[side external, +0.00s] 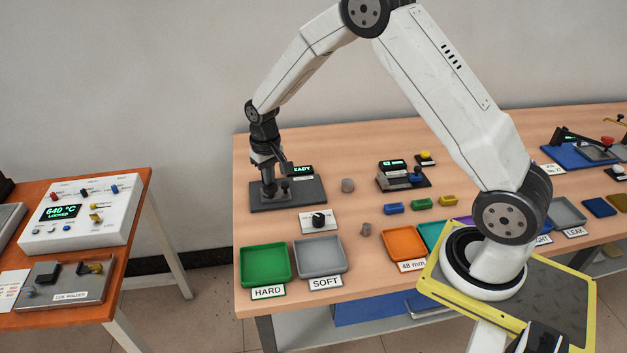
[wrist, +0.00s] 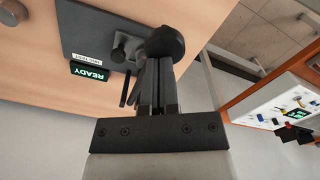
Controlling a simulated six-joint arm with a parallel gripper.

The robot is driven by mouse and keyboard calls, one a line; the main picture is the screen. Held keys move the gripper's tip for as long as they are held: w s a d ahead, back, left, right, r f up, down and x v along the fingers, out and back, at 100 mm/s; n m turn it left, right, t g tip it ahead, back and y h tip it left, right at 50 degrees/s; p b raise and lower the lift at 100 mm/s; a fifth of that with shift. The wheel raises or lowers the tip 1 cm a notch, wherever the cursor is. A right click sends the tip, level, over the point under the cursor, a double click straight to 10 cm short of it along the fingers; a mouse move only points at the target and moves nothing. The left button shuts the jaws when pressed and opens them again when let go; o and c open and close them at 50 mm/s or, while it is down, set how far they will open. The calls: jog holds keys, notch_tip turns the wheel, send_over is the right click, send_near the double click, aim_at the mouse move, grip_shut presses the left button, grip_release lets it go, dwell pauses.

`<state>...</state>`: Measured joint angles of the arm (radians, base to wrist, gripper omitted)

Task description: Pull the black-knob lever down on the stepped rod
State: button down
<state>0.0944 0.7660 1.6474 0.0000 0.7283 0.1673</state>
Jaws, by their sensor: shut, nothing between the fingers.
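My gripper (side external: 266,166) points down over the left part of a dark test station (side external: 310,196) with a green READY display (side external: 302,170). In the wrist view the closed fingers (wrist: 158,66) are empty. A round black knob (wrist: 166,42) lies right at their tips; I cannot tell if they touch. Beside it are a dark grey block (wrist: 125,46) and a thin dark bar (wrist: 125,90). The display (wrist: 89,71) and station plate (wrist: 85,22) show there too. The lever arm is mostly hidden, and I cannot clearly make out the stepped rod.
A grey cylinder (side external: 347,185) stands right of the station. A black dial (side external: 319,219) is in front, then a green HARD tray (side external: 264,265) and a grey SOFT tray (side external: 318,257). A second station (side external: 403,178) is further right. A separate table with a white control box (side external: 82,217) is left.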

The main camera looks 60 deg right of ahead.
aim_at(270, 186)
jog(key=shift+f, duration=1.8)
notch_tip(270, 186, up, 13)
dwell(1.2)
